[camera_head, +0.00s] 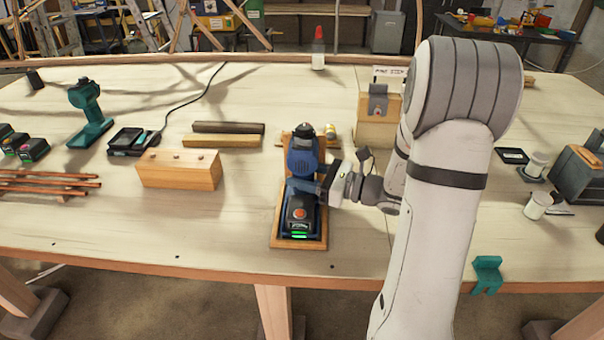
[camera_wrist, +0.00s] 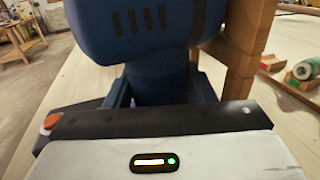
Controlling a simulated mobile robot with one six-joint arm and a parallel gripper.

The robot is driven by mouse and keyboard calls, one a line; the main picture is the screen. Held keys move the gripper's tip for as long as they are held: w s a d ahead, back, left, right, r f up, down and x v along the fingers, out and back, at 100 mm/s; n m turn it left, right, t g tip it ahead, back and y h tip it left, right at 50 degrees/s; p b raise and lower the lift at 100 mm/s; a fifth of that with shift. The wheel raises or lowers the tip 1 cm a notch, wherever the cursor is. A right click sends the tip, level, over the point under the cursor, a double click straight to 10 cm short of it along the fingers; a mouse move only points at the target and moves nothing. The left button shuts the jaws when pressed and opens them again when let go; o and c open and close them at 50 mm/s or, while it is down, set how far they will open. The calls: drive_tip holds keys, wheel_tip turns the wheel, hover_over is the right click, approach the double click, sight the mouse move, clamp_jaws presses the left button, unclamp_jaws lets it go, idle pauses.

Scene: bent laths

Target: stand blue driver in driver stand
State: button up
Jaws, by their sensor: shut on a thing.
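The blue driver (camera_head: 302,160) stands upright at the driver stand (camera_head: 275,228), a wooden tray with a rim and a back post. Its dark battery foot, with an orange button and green light, appears within the tray rim. I cannot tell whether the foot rests on the tray floor. My gripper (camera_head: 318,186) comes from the right and is shut on the driver's handle. In the wrist view the blue driver (camera_wrist: 150,35) fills the top, with the handle between my fingers (camera_wrist: 160,88). The stand's wooden post (camera_wrist: 245,40) is close beside the driver's body at right.
A wooden block (camera_head: 180,172) and two bars (camera_head: 222,140) lie left of the stand. A teal driver (camera_head: 88,110) and a charger (camera_head: 130,140) are further left. A wooden box (camera_head: 378,132) stands behind my arm. The table's front edge is close below the stand.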

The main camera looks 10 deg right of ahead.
drive_tip(key=shift+f, duration=0.15)
drive_tip(key=o, duration=1.5)
drive_tip(key=shift+c, duration=0.2)
